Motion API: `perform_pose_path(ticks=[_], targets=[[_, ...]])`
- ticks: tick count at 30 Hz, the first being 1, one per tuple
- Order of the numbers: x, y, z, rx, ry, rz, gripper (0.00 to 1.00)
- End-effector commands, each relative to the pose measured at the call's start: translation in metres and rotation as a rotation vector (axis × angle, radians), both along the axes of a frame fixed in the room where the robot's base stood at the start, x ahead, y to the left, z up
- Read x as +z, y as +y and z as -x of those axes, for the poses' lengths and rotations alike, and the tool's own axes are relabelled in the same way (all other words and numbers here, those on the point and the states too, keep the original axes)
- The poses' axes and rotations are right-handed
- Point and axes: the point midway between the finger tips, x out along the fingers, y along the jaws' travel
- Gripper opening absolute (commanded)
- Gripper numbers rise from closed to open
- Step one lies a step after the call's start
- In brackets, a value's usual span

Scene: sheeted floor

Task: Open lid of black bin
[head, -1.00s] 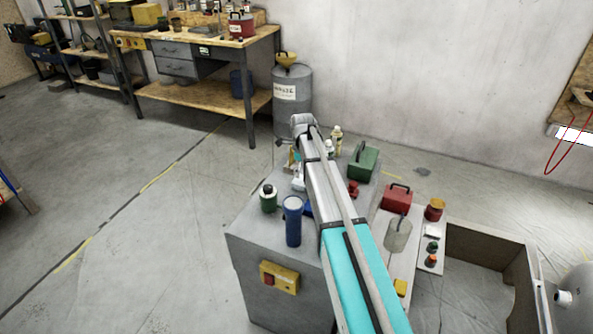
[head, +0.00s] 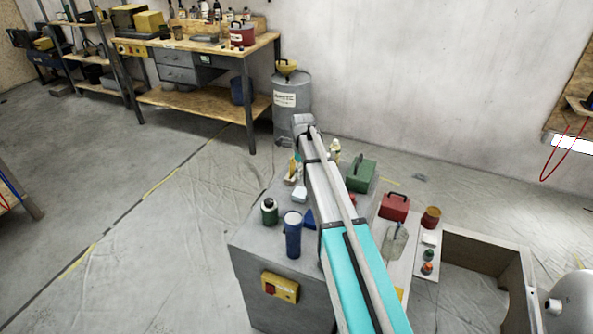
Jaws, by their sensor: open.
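I cannot make out a black bin with a lid in the head view. My arm reaches from the bottom over a grey cabinet (head: 262,240) to an elbow near the grey drum. The far part of my arm drops behind its own links, and my gripper is hidden there.
A red box (head: 395,206) stands right of my arm. A grey drum (head: 291,103) and a workbench (head: 210,101) stand behind. The floor at left is open.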

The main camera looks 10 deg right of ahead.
Motion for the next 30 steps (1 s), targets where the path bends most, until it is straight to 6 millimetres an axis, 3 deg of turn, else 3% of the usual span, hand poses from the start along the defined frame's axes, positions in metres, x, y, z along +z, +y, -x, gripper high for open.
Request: perform_pose_path(ticks=[14, 15, 22, 30], targets=[[-0.0001, 0.0004, 0.0000, 0.000, 0.000, 0.000, 1.00], [-0.0001, 0.0004, 0.0000, 0.000, 0.000, 0.000, 0.98], [-0.0001, 0.0004, 0.0000, 0.000, 0.000, 0.000, 0.55], [-0.0001, 0.0003, 0.0000, 0.000, 0.000, 0.000, 0.54]])
